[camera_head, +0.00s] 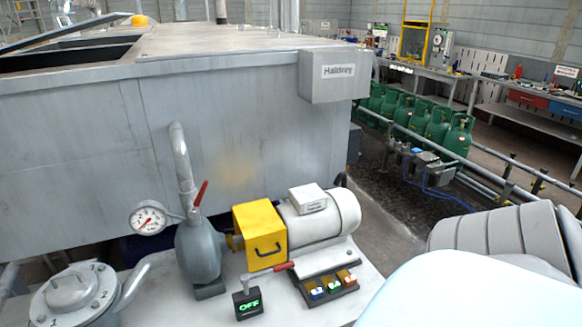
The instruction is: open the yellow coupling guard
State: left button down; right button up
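The yellow coupling guard (258,219) sits low in the middle of the head view, between the grey pump (199,250) and the white motor (335,212). It is box-shaped, with a black handle (268,250) on its front face. It looks shut, and it hides most of the coupling behind it. Neither of my grippers is in view. The pale, rounded parts at the lower right look like mine, but they show no fingers.
A red-handled lever (270,271) stands close in front of the guard, above a green "OFF" display (248,305). A gauge (148,219), a second red lever (201,194) and a tank (220,130) are left and behind.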

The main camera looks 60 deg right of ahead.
aim_at(264, 234)
jog(key=k+l, duration=0.1)
jog(key=l, duration=0.25)
jog(key=k+l, duration=0.1)
jog(key=l, duration=0.25)
jog(key=k+l, duration=0.1)
jog(key=l, duration=0.85)
jog(key=i+l, duration=0.1)
jog(key=l, duration=0.5)
